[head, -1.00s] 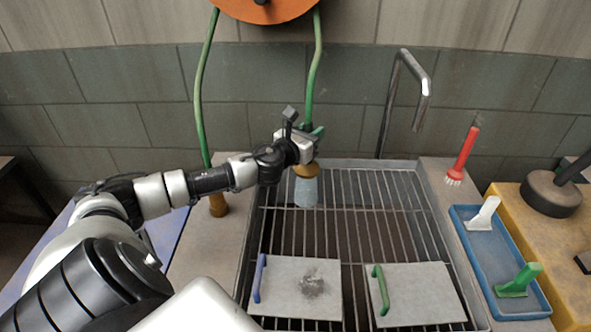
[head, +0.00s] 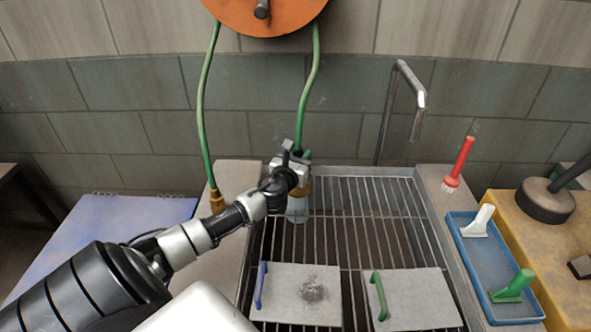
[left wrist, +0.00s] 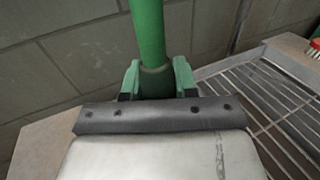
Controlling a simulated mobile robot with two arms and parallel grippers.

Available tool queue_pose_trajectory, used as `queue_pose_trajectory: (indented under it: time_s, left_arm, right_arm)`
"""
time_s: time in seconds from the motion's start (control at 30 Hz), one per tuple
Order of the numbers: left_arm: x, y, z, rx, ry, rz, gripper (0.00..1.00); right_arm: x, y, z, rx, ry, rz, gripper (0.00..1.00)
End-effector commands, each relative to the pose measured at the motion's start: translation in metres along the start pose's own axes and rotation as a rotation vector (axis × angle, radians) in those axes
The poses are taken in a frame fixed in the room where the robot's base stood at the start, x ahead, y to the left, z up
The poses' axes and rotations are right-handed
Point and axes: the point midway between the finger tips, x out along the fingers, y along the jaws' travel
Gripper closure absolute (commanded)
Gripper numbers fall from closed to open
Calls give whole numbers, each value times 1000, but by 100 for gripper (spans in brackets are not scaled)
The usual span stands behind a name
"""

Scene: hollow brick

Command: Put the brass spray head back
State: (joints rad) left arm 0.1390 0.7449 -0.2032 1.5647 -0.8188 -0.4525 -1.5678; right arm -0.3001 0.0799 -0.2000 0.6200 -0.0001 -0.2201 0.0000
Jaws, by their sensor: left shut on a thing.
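The brass spray head (head: 303,187) hangs at the end of a green hose (head: 309,95) over the left back part of the sink rack. A pale, see-through cone (head: 297,210) shows below it. My left gripper (head: 301,172) is shut around the head's upper end, where the hose enters; its wrist hides part of the head. In the left wrist view the green fingers (left wrist: 157,80) stand on both sides of the collar below the hose (left wrist: 147,30). The lower part of the head is hidden there. My right gripper is not in view.
An orange reel (head: 285,18) is on the tiled wall. A brass fitting (head: 217,201) ends the other hose length at the left counter. A metal faucet (head: 395,100) stands behind the rack (head: 365,195). Two grey panels lie in front. A blue tray (head: 490,262) is at the right.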

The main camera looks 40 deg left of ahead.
Motion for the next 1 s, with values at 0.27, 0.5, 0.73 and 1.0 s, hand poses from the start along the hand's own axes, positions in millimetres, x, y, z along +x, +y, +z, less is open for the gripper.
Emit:
queue_pose_trajectory:
  time_s: [0.27, 0.5, 0.73, 1.0]
  left_arm:
    - [3, 17, -22, -4, 0, 0, 96]
    - [3, 17, -50, -3, -2, 0, 96]
    - [3, 17, -49, -1, -2, -1, 96]
    - [3, 17, -53, -2, -1, -1, 57]
  right_arm:
    - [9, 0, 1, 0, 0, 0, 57]
    - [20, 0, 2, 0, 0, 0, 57]
    - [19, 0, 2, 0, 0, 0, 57]
    - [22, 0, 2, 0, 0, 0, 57]
